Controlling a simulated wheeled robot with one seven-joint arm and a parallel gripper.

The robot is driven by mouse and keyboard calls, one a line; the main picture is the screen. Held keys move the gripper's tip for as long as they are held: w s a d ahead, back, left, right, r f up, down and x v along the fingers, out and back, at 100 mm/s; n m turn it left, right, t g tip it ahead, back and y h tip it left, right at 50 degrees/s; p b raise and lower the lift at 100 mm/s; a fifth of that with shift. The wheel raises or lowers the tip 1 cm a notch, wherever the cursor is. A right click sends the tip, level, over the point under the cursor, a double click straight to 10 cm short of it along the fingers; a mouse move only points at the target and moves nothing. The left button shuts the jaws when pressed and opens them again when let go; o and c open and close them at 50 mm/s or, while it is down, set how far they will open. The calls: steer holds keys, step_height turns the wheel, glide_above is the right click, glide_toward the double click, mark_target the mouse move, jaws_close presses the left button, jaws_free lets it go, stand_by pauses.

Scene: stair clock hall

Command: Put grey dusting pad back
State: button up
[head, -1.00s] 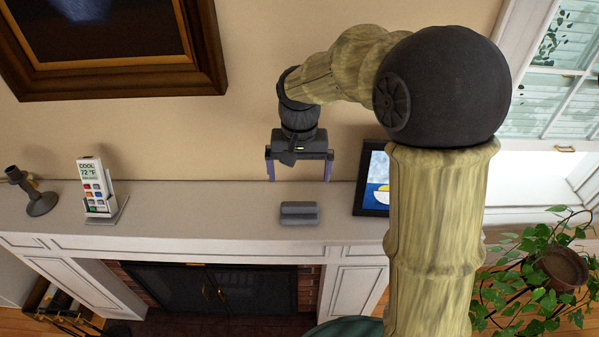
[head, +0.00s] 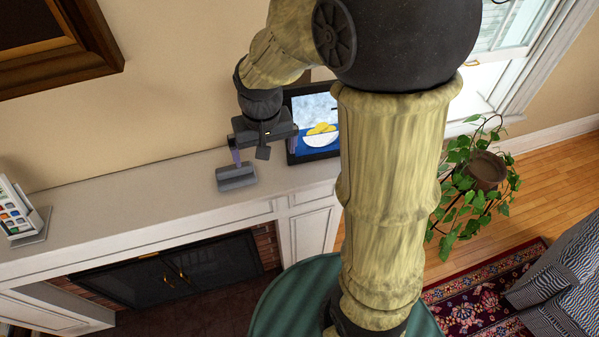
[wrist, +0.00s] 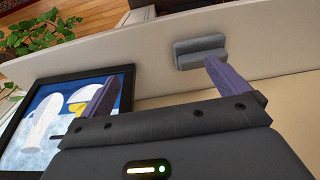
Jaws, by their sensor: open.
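The grey dusting pad (head: 237,177) lies on the white mantel shelf, a small block with a raised ridge along its top. In the wrist view the pad (wrist: 200,52) is beyond the right finger, near the shelf's front edge. My gripper (head: 262,158) is open and empty, with purple-grey fingers. In the head view it is above the shelf, to the right of the pad and a little behind it. In the wrist view, nothing is between the fingertips (wrist: 157,76). I cannot tell whether the left finger in the head view touches the pad.
A potted plant (head: 485,170) stands right.

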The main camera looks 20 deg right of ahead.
steer(key=s+d+f+t, duration=0.1)
steer(key=s+d+f, duration=0.2)
steer(key=s+d, duration=0.3)
steer(key=shift+s, duration=0.8)
step_height(320, 180, down, 7)
steer(key=b, duration=0.7)
steer(key=shift+r, duration=0.1)
